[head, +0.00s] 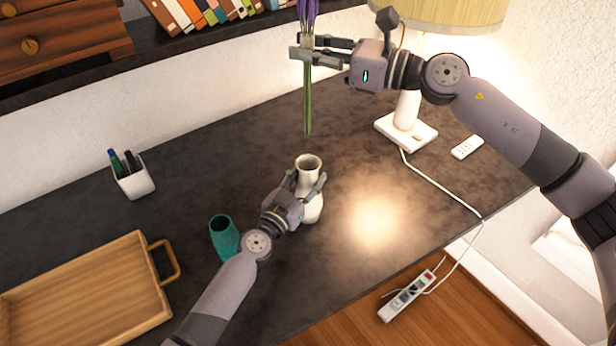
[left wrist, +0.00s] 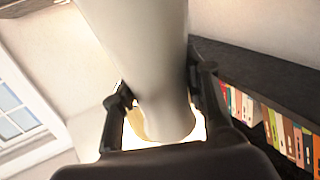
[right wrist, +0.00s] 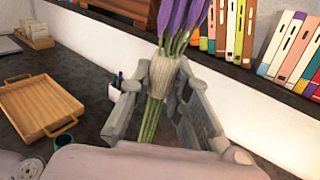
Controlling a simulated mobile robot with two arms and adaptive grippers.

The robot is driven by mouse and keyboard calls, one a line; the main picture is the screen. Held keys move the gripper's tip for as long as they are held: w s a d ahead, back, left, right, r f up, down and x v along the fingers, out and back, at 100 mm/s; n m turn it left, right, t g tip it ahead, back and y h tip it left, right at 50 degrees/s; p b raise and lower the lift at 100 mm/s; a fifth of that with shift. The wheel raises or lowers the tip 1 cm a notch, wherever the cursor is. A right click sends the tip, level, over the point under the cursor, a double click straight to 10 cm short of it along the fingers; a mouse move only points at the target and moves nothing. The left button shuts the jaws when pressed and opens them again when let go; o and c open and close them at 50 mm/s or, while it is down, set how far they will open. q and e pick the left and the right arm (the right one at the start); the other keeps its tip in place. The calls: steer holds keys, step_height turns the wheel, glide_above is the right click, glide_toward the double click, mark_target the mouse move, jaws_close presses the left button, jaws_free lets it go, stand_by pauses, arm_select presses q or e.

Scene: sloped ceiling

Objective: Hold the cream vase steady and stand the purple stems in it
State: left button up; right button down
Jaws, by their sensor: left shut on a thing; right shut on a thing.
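The cream vase (head: 309,170) stands upright on the dark table, its round mouth open at the top. My left gripper (head: 306,188) is shut around the vase's body; the vase (left wrist: 150,60) fills the middle of the left wrist view between the fingers (left wrist: 158,95). My right gripper (head: 305,50) is shut on the purple stems (head: 307,95) high above the table. The green stalks hang nearly straight down, their ends above the vase and apart from it. In the right wrist view the fingers (right wrist: 163,95) grip a pale wrap around the stems (right wrist: 180,25) below the purple flowers.
A teal cup (head: 224,237) stands just left of the vase. A wooden tray (head: 150,316), a white pen holder (head: 136,182), a lamp (head: 406,112) with a cord and a remote (head: 467,147) are around. A power strip (head: 412,296) is at lower right. Books line the back shelf.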

mark_target(309, 132)
arm_select(q)
jaws_close()
arm_select(e)
steer(key=shift+f, duration=6.5)
steer(key=c, duration=1.4)
jaws_free()
steer(key=v, duration=1.2)
arm_select(q)
steer(key=o, duration=1.5)
jaws_free()
